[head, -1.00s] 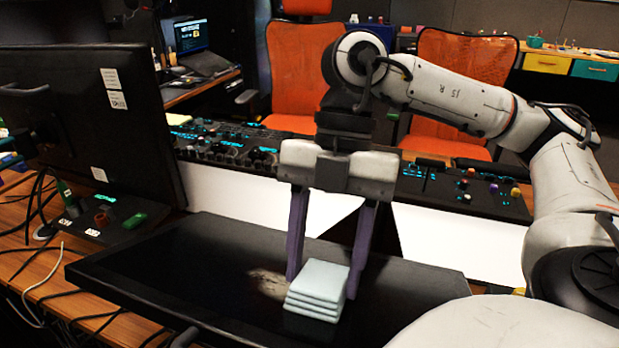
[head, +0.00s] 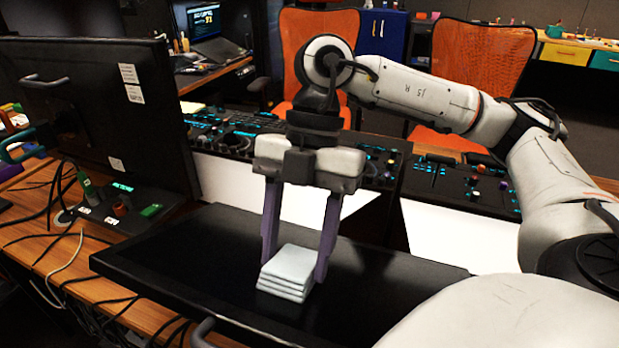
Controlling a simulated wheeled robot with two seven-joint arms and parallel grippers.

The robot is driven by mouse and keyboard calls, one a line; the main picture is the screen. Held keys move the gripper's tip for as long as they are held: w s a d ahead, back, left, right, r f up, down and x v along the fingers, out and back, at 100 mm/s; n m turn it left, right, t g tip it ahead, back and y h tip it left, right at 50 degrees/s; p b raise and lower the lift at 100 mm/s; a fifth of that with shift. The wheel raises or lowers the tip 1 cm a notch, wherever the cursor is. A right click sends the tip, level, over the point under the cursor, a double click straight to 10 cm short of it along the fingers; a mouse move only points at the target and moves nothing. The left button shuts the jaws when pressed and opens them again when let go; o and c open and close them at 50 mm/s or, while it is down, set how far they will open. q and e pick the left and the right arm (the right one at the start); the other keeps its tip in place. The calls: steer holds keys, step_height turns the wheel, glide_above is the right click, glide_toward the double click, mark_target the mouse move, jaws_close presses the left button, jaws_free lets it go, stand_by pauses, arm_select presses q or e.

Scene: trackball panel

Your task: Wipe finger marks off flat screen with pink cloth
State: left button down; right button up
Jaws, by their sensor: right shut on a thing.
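The flat screen (head: 200,240) lies face up on the desk, black and glossy. A folded, pale blue-white cloth (head: 289,268) of several layers rests on it; it does not look pink. My right gripper (head: 293,266) points down with its two purple fingers on either side of the cloth, shut on it. The cloth appears to touch the screen surface. No finger mark shows on the screen now; the patch under and behind the cloth is hidden. My left gripper is not in view.
An upright monitor (head: 110,110) stands at the left, with cables (head: 60,225) and a small button box (head: 118,205) near it. Control panels (head: 460,190) run behind the screen. Orange chairs (head: 480,70) stand further back. The screen right of the cloth is clear.

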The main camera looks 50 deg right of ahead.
steer(key=shift+w+a+r+p, duration=0.1)
steer(key=shift+w+a+p, duration=0.25)
steer(key=shift+w, duration=0.35)
steer(key=shift+w+a+r+p, duration=0.1)
steer(key=shift+w+a+p, duration=0.15)
steer(key=shift+w, duration=0.4)
steer(key=shift+w+a+f+p, duration=0.15)
steer(key=shift+w+a+p, duration=0.1)
steer(key=shift+w, duration=0.3)
steer(key=shift+w+a+f+p, duration=0.1)
steer(key=shift+w+a+p, duration=0.1)
steer(key=shift+w, duration=0.35)
steer(key=s+p+v, duration=0.1)
steer(key=p+v, duration=0.4)
steer(key=v, duration=0.1)
steer(key=shift+w, duration=0.5)
steer(key=shift+d, duration=0.1)
steer(key=p+v, duration=0.2)
steer(key=v, duration=0.1)
steer(key=shift+p, duration=0.3)
